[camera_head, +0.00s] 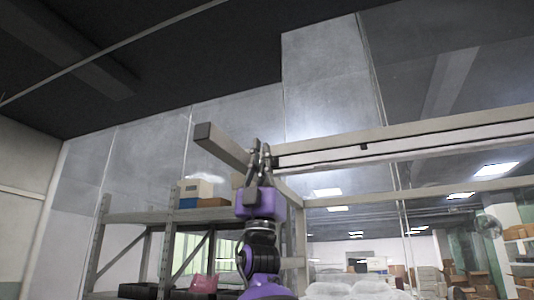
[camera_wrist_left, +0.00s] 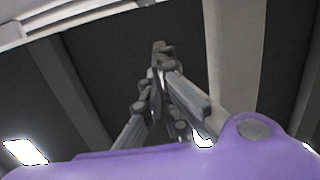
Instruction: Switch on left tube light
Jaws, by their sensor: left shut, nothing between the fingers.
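A long pale tube light (camera_head: 430,140) runs along the overhead beam, from the right edge to just right of my left gripper. I cannot tell whether it is lit. A small dark spot (camera_head: 363,146) sits on it. My left gripper (camera_head: 260,146) points upward at the tube light's left end, with its fingers together and nothing held. I cannot tell whether the fingertips touch the beam. In the left wrist view the closed fingers (camera_wrist_left: 159,50) point up, and a white fixture (camera_wrist_left: 60,14) crosses the top left. My right gripper is out of view.
A short grey beam (camera_head: 222,146) runs left and toward me, beside my left gripper. A metal shelf (camera_head: 150,215) with a white box (camera_head: 195,188) stands below left. A lower beam (camera_head: 440,190) crosses on the right. A pink item (camera_head: 203,283) lies low down.

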